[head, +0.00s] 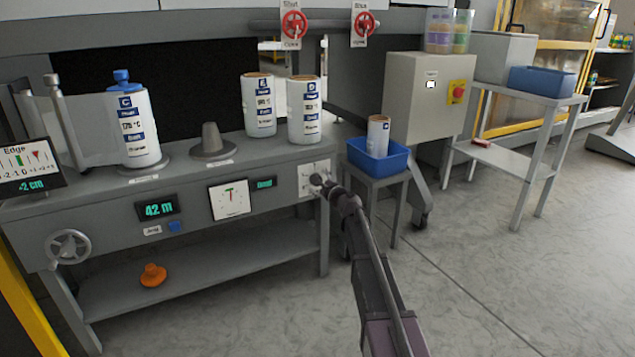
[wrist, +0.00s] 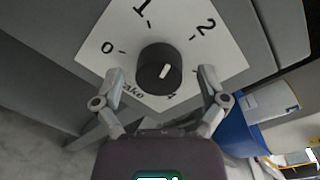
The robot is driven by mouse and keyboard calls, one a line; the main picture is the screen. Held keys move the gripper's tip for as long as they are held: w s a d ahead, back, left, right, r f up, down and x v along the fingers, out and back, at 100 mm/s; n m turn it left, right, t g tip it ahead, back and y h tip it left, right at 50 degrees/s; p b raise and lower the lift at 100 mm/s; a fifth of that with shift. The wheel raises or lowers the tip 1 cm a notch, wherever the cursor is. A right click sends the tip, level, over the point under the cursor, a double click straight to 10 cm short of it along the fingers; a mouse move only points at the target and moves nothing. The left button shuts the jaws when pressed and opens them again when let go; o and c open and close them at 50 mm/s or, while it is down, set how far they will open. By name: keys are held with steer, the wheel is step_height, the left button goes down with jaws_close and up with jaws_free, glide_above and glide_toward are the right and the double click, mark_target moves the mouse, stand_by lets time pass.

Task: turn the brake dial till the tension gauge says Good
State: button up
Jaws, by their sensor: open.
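The brake dial (wrist: 158,68) is a round black knob on a white plate marked 0, 1 and 2. Its white mark sits right of the knob's centre. My gripper (wrist: 160,76) is open, with one finger on each side of the knob and gaps between. In the head view my gripper (head: 322,182) is at the bench's right front corner, partly covering the dial plate (head: 306,174). The tension gauge (head: 229,199) is a white square with a needle near upright. The small green display (head: 264,183) beside it seems to read Good, but is tiny.
The grey bench (head: 185,165) carries a white roll C (head: 133,125), a grey cone (head: 210,142) and two more labelled rolls. A blue bin (head: 378,158) on a stand is close right of my gripper. A handwheel (head: 69,247) is at the left. Open floor lies to the right.

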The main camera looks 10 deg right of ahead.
steer(key=v, duration=0.7)
stand_by(0.4)
steer(key=s+a+n+g+y+p, duration=0.1)
steer(key=s+a+n+g+p, duration=0.4)
steer(key=s+n, duration=0.3)
steer(key=s+a+n+g+p, duration=0.4)
steer(key=s+n+p, duration=0.2)
steer(key=s, duration=0.4)
steer(key=s+d+n+g+h+p, duration=0.3)
steer(key=s+n+g+h+p, duration=0.1)
steer(key=s, duration=0.6)
steer(key=s+d+n+g+h+p, duration=0.3)
steer(key=s+n+p, duration=0.1)
steer(key=s, duration=0.6)
step_height(320, 180, up, 39)
steer(key=p, duration=3.8)
steer(key=shift+s+f, duration=0.2)
steer(key=shift+s, duration=0.05)
steer(key=shift+a, duration=0.1)
